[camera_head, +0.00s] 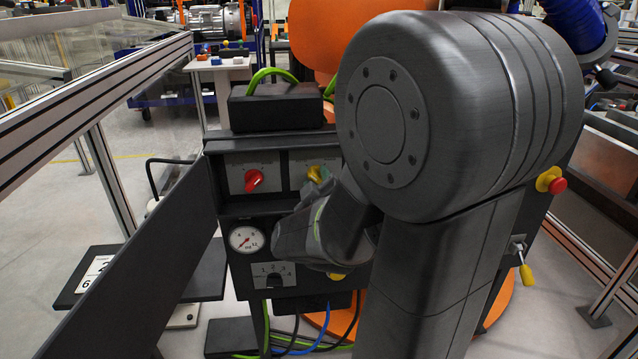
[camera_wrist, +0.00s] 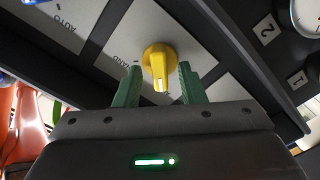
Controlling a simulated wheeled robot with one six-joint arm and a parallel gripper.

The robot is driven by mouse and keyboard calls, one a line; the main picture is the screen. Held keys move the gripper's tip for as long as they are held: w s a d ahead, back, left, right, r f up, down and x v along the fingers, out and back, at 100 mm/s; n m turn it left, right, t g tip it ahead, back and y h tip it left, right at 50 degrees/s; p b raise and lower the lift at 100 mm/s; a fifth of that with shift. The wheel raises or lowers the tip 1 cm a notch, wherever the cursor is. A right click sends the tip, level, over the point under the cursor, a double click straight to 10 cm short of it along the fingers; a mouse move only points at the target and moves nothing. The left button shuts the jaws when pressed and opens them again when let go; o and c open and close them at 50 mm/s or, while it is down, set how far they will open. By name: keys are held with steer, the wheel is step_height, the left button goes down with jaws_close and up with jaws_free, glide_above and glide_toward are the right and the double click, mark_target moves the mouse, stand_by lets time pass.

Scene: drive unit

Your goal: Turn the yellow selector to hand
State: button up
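The yellow selector (camera_wrist: 160,60) sits on a pale plate (camera_wrist: 206,62) in the wrist view. Its white mark points down in the picture, toward my gripper. A small label left of it seems to read HAND, inverted; lettering below the knob is partly hidden. My gripper (camera_wrist: 160,68) is open. Its two green fingers stand either side of the knob's lower part, with a visible gap on each side. In the head view the yellow selector (camera_head: 315,173) shows at the upper right of the panel; my arm hides most of my gripper there.
A red selector (camera_head: 254,180) is left of the yellow one. Below are a round gauge (camera_head: 246,239) and a black numbered selector (camera_head: 274,281). A dark side panel (camera_head: 150,262) slants at left. A red button (camera_head: 557,185) and yellow-handled lever (camera_head: 526,274) are at right.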

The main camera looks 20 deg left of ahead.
steer(key=shift+a, duration=0.1)
steer(key=shift+c, duration=0.5)
jaws_close()
steer(key=shift+m+b, duration=0.3)
steer(key=shift+m, duration=0.1)
steer(key=m+b, duration=0.2)
steer(key=m, duration=0.1)
steer(key=shift+w+f+m, duration=0.1)
steer(key=shift+m, duration=0.2)
steer(key=m+b, duration=0.1)
steer(key=m, duration=0.1)
steer(key=m+b, duration=0.2)
steer(key=shift+d+m, duration=0.2)
steer(key=shift+m, duration=0.1)
steer(key=m+b, duration=0.2)
steer(key=m, duration=0.2)
steer(key=shift+w+b, duration=0.1)
steer(key=shift+b, duration=0.3)
steer(key=shift+d+m+b, duration=0.1)
steer(key=shift+m+b, duration=1)
steer(key=shift+m, duration=1.4)
